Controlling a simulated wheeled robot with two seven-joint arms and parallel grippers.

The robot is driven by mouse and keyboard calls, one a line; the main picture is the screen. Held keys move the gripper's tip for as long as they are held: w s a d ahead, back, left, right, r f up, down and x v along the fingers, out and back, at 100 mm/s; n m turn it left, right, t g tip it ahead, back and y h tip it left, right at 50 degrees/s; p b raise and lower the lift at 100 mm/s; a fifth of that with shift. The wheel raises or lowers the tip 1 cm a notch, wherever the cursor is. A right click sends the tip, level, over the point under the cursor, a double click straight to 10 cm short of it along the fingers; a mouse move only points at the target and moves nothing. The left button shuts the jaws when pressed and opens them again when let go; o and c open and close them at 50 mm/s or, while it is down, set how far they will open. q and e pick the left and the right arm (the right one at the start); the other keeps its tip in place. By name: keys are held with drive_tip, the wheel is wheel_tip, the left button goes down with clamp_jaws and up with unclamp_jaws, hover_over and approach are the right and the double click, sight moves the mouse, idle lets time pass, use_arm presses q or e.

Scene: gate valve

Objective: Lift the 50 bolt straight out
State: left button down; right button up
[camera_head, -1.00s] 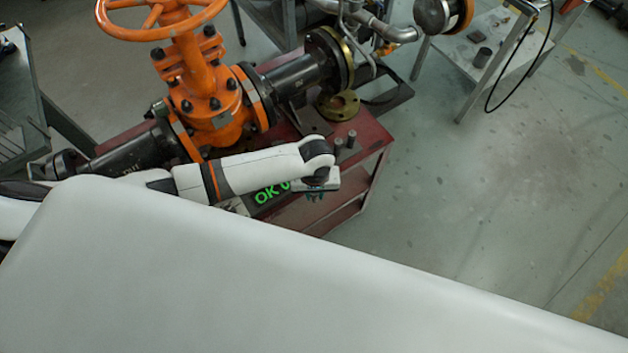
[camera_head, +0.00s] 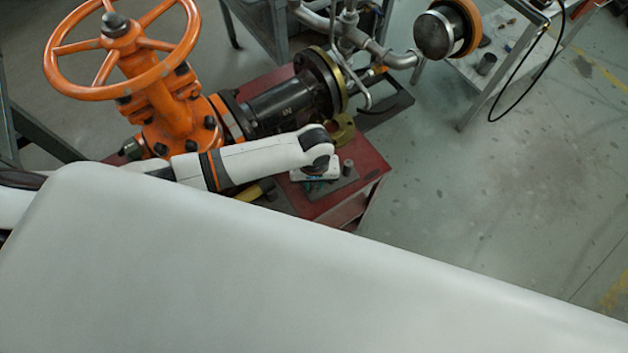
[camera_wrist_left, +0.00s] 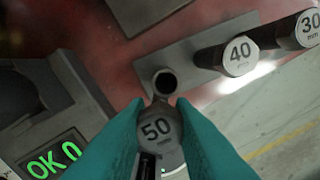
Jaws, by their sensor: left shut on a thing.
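The 50 bolt (camera_wrist_left: 157,128), with a grey hex head marked "50 mm", sits between the two teal fingers of my left gripper (camera_wrist_left: 158,140) in the left wrist view. The fingers are closed against the sides of its head. Just beyond it is a round dark opening with a raised rim (camera_wrist_left: 165,82) on a grey plate (camera_wrist_left: 190,60). I cannot tell whether the bolt's shank is still inside. In the head view my left gripper (camera_head: 314,185) is over the red table (camera_head: 372,168), and the bolt is hidden. My right gripper is not in view.
The 40 bolt (camera_wrist_left: 240,56) and 30 bolt (camera_wrist_left: 309,28) stand to the right. A device with a green "OK" display (camera_wrist_left: 55,158) is at lower left. The orange gate valve (camera_head: 165,100) and a flanged pipe (camera_head: 285,105) stand behind my arm. Open floor lies right.

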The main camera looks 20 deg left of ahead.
use_arm(q)
drive_tip(key=shift+r, duration=0.55)
drive_tip(key=shift+r+p, duration=1)
drive_tip(key=shift+r, duration=0.9)
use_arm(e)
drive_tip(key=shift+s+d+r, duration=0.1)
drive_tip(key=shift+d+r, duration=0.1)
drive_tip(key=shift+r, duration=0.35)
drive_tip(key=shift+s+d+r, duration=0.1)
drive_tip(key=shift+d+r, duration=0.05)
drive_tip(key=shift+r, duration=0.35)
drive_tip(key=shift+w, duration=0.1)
